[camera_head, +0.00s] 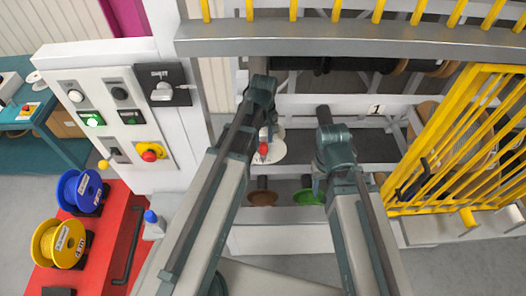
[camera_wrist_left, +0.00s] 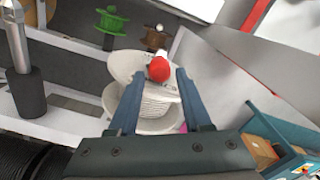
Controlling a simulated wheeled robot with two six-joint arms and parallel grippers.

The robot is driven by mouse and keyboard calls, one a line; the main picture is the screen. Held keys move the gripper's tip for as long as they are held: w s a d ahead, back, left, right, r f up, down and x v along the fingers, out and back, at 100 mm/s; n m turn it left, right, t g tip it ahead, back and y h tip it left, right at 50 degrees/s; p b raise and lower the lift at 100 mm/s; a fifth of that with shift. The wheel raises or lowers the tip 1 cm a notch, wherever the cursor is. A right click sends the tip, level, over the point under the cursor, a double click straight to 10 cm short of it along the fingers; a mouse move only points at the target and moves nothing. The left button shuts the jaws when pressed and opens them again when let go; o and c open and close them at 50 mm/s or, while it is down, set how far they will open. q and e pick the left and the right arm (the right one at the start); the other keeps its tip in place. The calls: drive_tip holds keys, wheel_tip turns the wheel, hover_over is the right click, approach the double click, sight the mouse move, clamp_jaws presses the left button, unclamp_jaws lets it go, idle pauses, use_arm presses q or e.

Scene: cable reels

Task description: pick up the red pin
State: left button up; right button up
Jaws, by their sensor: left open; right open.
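The red pin (camera_head: 263,149) shows as a small red knob in front of a white reel (camera_head: 272,154) in the head view. In the left wrist view the round red knob (camera_wrist_left: 159,69) stands between and just past the two blue fingers of my left gripper (camera_wrist_left: 157,75). The white reel (camera_wrist_left: 134,108) lies behind it, partly hidden by the fingers. My left gripper is open, and I cannot tell whether a finger touches the pin. My right gripper (camera_head: 317,186) is open and apart from the pin, to its right, with its fingers hardly visible.
Brown (camera_head: 262,197) and green (camera_head: 308,197) reels sit low on the rack. A yellow barred gate (camera_head: 450,140) stands at right. A control panel (camera_head: 118,115) and a red cabinet (camera_head: 105,240) with blue and yellow spools are at left. A grey beam (camera_head: 350,40) crosses above.

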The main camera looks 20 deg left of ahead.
sight(263, 145)
use_arm(q)
drive_tip(key=f+b, duration=0.4)
drive_tip(key=f, duration=0.1)
drive_tip(key=shift+w+a+f+b, duration=0.1)
drive_tip(key=shift+w+b, duration=0.15)
drive_tip(key=shift+b, duration=0.15)
drive_tip(key=shift+c, duration=0.3)
clamp_jaws()
